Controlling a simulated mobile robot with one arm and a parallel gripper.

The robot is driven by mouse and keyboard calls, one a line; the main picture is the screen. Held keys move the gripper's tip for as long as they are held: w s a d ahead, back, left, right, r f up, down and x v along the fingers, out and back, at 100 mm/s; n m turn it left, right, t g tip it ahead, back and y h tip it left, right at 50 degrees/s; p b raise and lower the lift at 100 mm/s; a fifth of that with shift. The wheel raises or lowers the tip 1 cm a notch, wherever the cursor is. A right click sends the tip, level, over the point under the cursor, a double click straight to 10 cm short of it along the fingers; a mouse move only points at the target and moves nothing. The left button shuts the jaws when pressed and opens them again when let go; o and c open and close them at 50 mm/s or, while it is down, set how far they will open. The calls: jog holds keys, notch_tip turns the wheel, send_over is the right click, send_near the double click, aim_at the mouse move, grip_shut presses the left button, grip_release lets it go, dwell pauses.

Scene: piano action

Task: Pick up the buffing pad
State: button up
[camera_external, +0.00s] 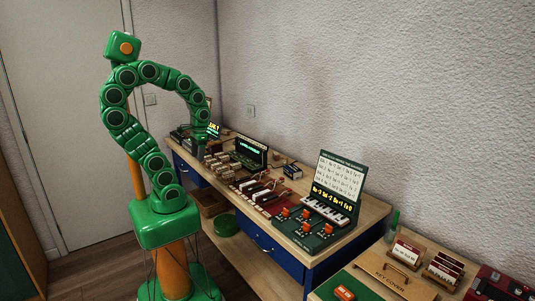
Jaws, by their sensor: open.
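My green arm arches over the far end of the long wooden workbench (363,212). My gripper (200,148) points down there, small in the picture, open, above or beside the items at that end. I cannot tell how far it is above them. I cannot make out a buffing pad for certain; it may be among the small items near my gripper or hidden behind my arm. A round green object (226,223) lies on the lower shelf, well below my gripper, and I cannot tell what it is.
Wooden blocks (222,164), a lit display (250,150), red-based key parts (262,192), a green board with orange pieces (306,227) and a small keyboard (326,208) crowd the bench. A key cover board (395,277) lies front right. The wall stands close behind.

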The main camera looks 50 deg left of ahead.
jog(key=w+d+f+t+h, duration=0.1)
jog(key=w+d+f+t, duration=0.1)
jog(key=w, duration=0.7)
jog(key=w+d+f+t, duration=0.2)
jog(key=w+d, duration=0.1)
jog(key=w, duration=0.6)
jog(key=n+t+y, duration=0.4)
jog(key=t+y, duration=0.1)
jog(key=t, duration=0.5)
send_near(284, 157)
jog(key=d, duration=0.1)
jog(key=s+d+f, duration=0.1)
jog(key=shift+d, duration=0.3)
jog(key=shift+w+a+f+n+y, duration=0.1)
jog(key=shift+w+a+n+y, duration=0.25)
jog(key=shift+a+y, duration=0.3)
jog(key=x, duration=0.5)
jog(key=shift+r+x, duration=0.2)
jog(key=shift+x, duration=1.45)
jog(key=shift+r+x, duration=0.2)
jog(key=shift+x, duration=1.45)
jog(key=shift+w, duration=0.15)
jog(key=c, duration=1.1)
